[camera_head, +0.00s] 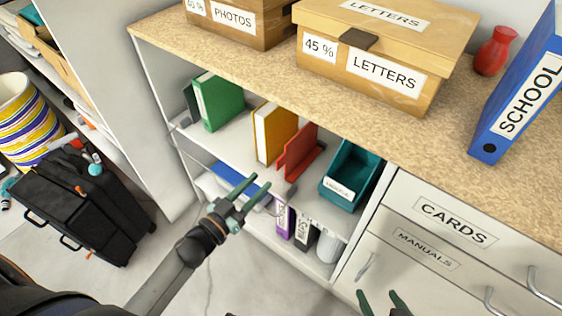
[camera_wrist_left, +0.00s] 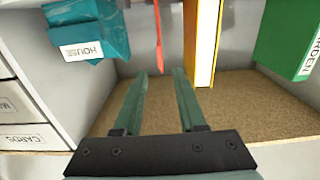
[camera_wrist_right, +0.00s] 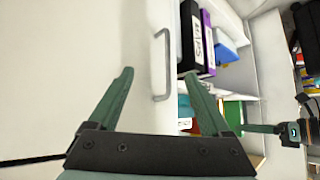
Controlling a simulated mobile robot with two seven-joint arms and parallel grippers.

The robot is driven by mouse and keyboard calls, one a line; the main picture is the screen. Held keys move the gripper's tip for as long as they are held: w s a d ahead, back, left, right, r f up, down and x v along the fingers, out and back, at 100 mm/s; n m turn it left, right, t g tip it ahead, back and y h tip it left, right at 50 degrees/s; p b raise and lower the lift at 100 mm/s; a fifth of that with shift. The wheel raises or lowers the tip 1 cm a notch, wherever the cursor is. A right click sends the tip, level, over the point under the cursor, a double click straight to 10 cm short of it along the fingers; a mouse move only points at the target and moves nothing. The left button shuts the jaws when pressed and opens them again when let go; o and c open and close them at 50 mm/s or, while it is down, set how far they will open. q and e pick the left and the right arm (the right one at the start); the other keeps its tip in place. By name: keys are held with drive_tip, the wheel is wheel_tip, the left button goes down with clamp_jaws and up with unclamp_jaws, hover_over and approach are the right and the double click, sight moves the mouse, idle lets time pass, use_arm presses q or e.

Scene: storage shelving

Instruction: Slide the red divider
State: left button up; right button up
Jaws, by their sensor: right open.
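The red divider (camera_head: 299,152) stands on the shelf between the yellow binder (camera_head: 272,133) and the teal box (camera_head: 350,172). My left gripper (camera_head: 256,184) is open and empty in front of the shelf, below and left of the divider in the head view. In the left wrist view, the red divider (camera_wrist_left: 158,38) shows as a thin strip lined up with the gap between my open left fingers (camera_wrist_left: 160,73). It appears beyond the fingertips, not gripped. My right gripper (camera_head: 381,295) is open and empty in front of the drawers; its fingers also show in the right wrist view (camera_wrist_right: 159,73).
A green binder (camera_head: 218,101) stands left of the yellow one. A purple binder (camera_head: 283,221) and other items fill the lower shelf. Drawers with protruding handles (camera_head: 365,267) are at the right. Boxes (camera_head: 385,60) stand on the top. A black suitcase (camera_head: 75,210) is on the floor at left.

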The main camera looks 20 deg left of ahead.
sight(279, 168)
use_arm(q)
drive_tip(key=b+x, duration=0.1)
drive_tip(key=x, duration=0.7)
drive_tip(key=shift+w+d+f, duration=0.1)
drive_tip(key=shift+w+d, duration=0.1)
drive_tip(key=shift+w, duration=0.15)
drive_tip(key=shift+w+d, duration=0.1)
drive_tip(key=shift+w, duration=0.25)
use_arm(e)
drive_tip(key=w+r+t, duration=0.1)
drive_tip(key=w+r, duration=0.1)
drive_tip(key=shift+w+d+r+t, duration=0.2)
drive_tip(key=shift+w+t, duration=0.1)
drive_tip(key=shift+t, duration=0.1)
use_arm(q)
clamp_jaws()
use_arm(e)
drive_tip(key=shift+f, duration=0.1)
